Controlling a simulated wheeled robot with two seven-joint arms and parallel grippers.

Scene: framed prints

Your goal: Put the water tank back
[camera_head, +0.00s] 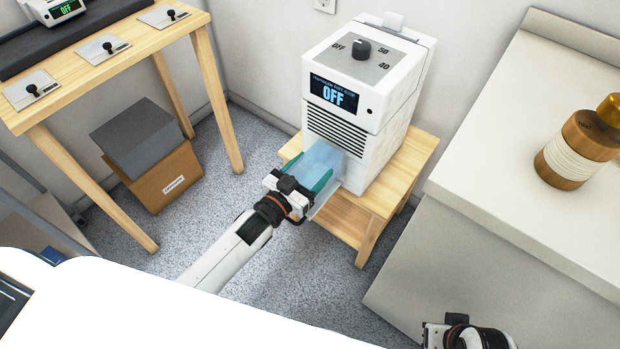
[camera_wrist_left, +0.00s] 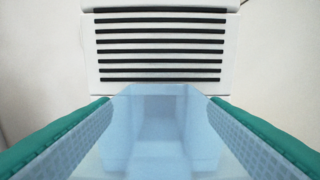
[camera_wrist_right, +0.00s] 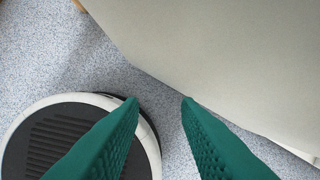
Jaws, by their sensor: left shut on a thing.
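The water tank (camera_head: 322,158) is a translucent pale blue box at the lower front of the white dehumidifier (camera_head: 378,125), below its dark grille. My left gripper (camera_head: 311,178) is shut on the tank, with one green finger along each side. In the left wrist view the tank (camera_wrist_left: 160,130) lies between the fingers, its far end at the machine's front beneath the grille. How far the tank sits inside the machine cannot be told. My right gripper (camera_wrist_right: 161,99) is empty, its green fingers apart, low beside the grey counter.
The dehumidifier stands on a small wooden stand (camera_head: 408,165) and its display reads OFF. A wooden table (camera_head: 120,65) is at left, with a cardboard box (camera_head: 165,180) below. The grey counter (camera_head: 510,190) at right holds a brown jar (camera_head: 575,150). Floor between is clear.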

